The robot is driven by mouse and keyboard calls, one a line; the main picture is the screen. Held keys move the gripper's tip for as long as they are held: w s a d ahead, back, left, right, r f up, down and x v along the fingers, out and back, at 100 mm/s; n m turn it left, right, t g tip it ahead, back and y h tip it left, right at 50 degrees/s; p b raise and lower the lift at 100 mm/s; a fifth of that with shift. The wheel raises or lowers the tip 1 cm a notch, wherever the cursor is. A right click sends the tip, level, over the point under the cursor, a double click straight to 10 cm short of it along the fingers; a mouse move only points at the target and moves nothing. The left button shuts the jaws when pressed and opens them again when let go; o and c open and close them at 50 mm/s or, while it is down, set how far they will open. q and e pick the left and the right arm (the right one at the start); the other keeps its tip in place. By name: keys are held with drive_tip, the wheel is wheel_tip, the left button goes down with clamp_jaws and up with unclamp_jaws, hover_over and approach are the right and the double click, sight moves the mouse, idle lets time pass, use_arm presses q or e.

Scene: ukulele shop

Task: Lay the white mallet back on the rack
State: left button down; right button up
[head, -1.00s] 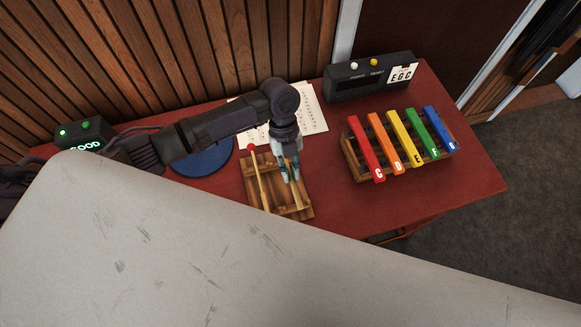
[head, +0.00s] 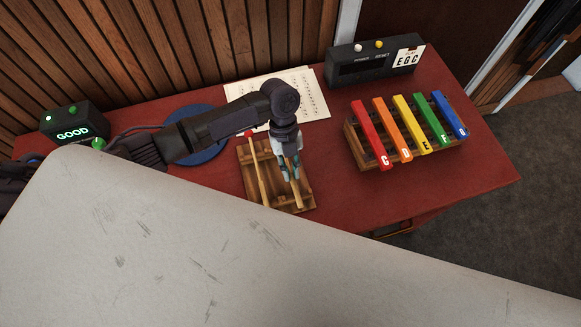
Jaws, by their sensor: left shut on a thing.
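The wooden rack (head: 246,178) lies on the red table. A mallet with a red head (head: 250,134) and pale wooden handle lies along its left side. My left gripper (head: 290,177) points down over the right part of the rack and is shut on the white mallet. Part of that mallet's pale handle (head: 297,194) shows below the fingers, over or in the right side of the rack. Its head is hidden behind my gripper. I cannot tell whether the handle touches the rack. My right gripper is not in view.
A xylophone with coloured bars (head: 430,122) stands right of the rack. Behind are sheet music (head: 312,95) and a black box marked EGC (head: 350,72). A blue round mat (head: 205,152) lies partly under my arm. A box reading GOOD (head: 75,122) and a green ball (head: 98,144) are at left.

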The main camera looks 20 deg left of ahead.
use_arm(q)
drive_tip(key=c, duration=1.1)
unclamp_jaws()
drive_tip(key=v, duration=1.2)
drive_tip(key=shift+a, duration=0.1)
